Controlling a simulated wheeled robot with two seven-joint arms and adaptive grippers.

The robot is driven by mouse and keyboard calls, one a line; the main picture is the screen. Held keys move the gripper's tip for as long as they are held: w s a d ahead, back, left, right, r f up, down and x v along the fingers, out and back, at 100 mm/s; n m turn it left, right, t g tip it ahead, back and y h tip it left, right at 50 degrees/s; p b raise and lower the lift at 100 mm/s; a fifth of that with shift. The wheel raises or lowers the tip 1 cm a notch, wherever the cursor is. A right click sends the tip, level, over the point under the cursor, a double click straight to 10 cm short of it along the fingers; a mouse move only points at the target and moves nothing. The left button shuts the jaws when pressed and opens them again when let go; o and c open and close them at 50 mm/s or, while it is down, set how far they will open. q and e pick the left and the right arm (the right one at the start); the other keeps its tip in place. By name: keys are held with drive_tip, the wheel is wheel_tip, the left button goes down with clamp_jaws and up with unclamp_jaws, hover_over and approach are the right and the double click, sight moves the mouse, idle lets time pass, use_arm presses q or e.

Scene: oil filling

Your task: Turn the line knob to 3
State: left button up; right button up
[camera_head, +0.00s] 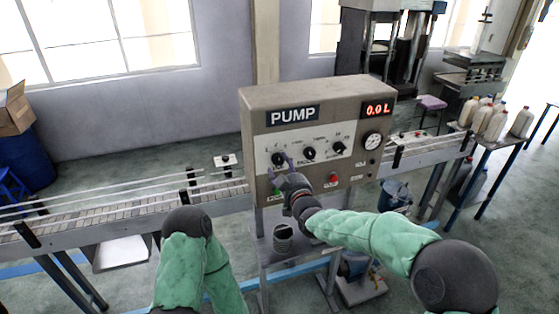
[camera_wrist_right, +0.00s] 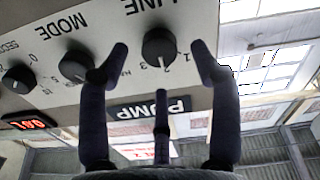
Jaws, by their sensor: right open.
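The line knob (camera_head: 278,158) is the leftmost of three black knobs on the grey pump panel. In the wrist view the LINE knob (camera_wrist_right: 159,46) appears upside down, with numbers 1 to 3 around it. Its pointer is towards the bottom of that picture, between the 1 and the 3; the exact setting is hard to read. My right gripper (camera_head: 283,168) is just in front of this knob; in the wrist view its fingers (camera_wrist_right: 160,62) are open, spread on both sides of the knob without visible contact. My left gripper is out of view.
The MODE knob (camera_wrist_right: 74,66) is close beside one finger. The panel also has a third knob (camera_head: 339,147), a red button (camera_head: 333,178), a gauge (camera_head: 372,140) and a display reading 0.0 L (camera_head: 378,110). A conveyor (camera_head: 130,212) runs beside the pump box.

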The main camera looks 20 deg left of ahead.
sight(279, 161)
drive_tip(key=shift+p+x, duration=0.35)
drive_tip(key=shift+x, duration=1.5)
drive_tip(key=c, duration=1.1)
